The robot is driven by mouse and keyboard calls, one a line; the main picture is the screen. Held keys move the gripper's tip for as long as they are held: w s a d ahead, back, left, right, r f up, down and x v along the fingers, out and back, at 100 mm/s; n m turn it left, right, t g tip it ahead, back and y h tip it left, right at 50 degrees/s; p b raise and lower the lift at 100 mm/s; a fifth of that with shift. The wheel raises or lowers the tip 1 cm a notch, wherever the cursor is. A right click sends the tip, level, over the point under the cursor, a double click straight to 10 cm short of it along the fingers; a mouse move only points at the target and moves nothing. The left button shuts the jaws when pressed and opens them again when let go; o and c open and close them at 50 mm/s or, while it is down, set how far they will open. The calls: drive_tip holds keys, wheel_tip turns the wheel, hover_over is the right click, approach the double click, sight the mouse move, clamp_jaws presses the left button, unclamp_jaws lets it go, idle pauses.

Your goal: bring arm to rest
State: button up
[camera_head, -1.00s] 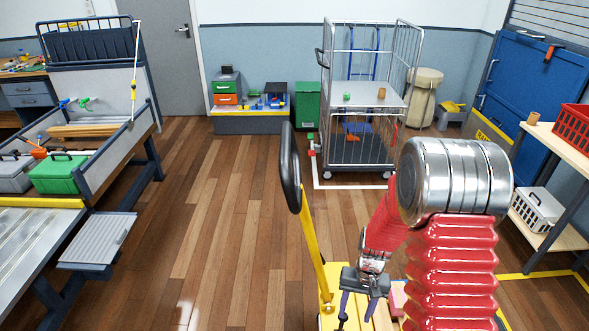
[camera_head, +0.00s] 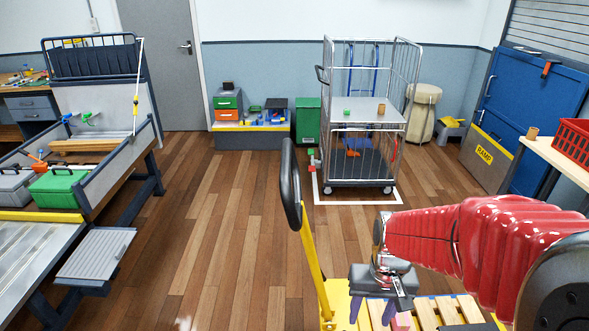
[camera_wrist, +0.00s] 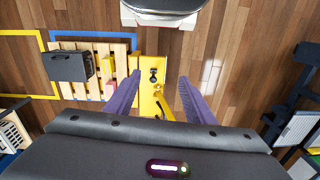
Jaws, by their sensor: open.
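My gripper (camera_head: 379,309) is low in the right half of the head view, at the end of my red arm, which reaches in from the right edge. Its purple fingers point down above the yellow deck and wooden slats. In the wrist view my gripper (camera_wrist: 160,77) shows its two fingers spread well apart. Nothing is between them; the yellow deck (camera_wrist: 148,105) lies below.
A wooden pallet (camera_wrist: 85,46) carries a dark box (camera_wrist: 68,66) and a pink block (camera_head: 402,321). A yellow post with a black handle (camera_head: 291,185) stands left of my gripper. A wire cage trolley (camera_head: 362,185) stands beyond. The wooden floor at centre left is clear.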

drive_tip(key=s+r+t, duration=0.2)
drive_tip(key=s+r, duration=0.2)
drive_tip(key=r, duration=0.4)
drive_tip(key=s+a+r+n+t, duration=0.1)
drive_tip(key=s+r+t, duration=0.2)
drive_tip(key=r, duration=0.5)
drive_tip(key=shift+s+r+t, duration=0.2)
drive_tip(key=shift+s+t, duration=0.1)
drive_tip(key=shift+s, duration=0.25)
idle(0.4)
